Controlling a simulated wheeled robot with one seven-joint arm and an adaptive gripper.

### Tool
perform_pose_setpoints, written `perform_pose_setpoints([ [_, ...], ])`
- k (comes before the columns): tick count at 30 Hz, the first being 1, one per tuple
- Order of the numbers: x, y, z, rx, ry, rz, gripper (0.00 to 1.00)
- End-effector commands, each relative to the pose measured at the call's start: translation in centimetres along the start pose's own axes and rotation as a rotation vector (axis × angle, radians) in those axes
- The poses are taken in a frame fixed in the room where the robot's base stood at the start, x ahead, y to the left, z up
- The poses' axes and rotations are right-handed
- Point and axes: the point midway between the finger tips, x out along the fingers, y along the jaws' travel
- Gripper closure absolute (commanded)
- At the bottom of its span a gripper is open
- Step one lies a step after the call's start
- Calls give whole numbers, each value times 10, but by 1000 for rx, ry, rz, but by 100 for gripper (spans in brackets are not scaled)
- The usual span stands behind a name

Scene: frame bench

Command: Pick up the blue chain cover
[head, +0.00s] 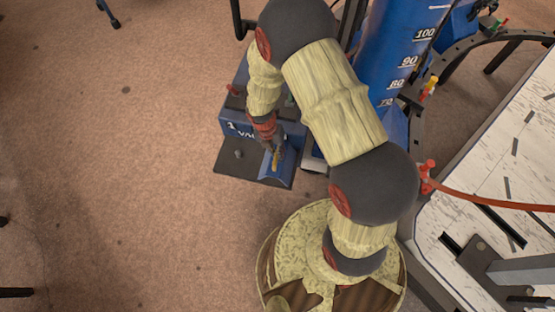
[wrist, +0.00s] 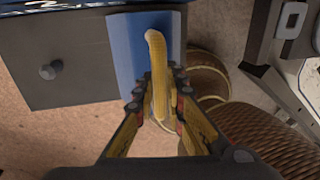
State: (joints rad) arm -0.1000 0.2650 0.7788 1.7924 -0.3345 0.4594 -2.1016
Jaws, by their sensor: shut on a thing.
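The blue chain cover (head: 280,175) is a curved blue piece at the right end of a dark grey plate, low on the blue machine. In the wrist view the cover (wrist: 127,55) fills the top middle, with a yellow bar-like handle (wrist: 157,60) running along it. My gripper (head: 274,150) comes down onto it from above. In the wrist view my gripper (wrist: 160,95) has its fingers on both sides of the yellow handle, closed on it. The cover lies against the plate's edge; whether it is lifted at all I cannot tell.
The grey plate (wrist: 70,70) carries a dark knob (wrist: 50,70). A blue column with numbers (head: 400,50) stands just right of my arm. A pale platform (head: 500,150) with a red hose (head: 490,203) lies further right. The brown floor (head: 110,180) at left is mostly clear.

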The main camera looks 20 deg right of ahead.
Motion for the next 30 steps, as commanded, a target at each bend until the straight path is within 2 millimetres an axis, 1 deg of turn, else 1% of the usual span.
perform_pose_setpoints([
  [5,-2,0,1,0,-2,2,100],
  [8,-6,0,1,0,-2,2,100],
  [11,-16,-2,1,0,-2,2,100],
  [15,-36,-6,1,0,-2,2,100],
  [17,-46,-15,-6,0,-1,1,100],
  [24,-88,-53,-34,0,-2,2,100],
  [30,-99,-88,-66,0,0,0,100],
])
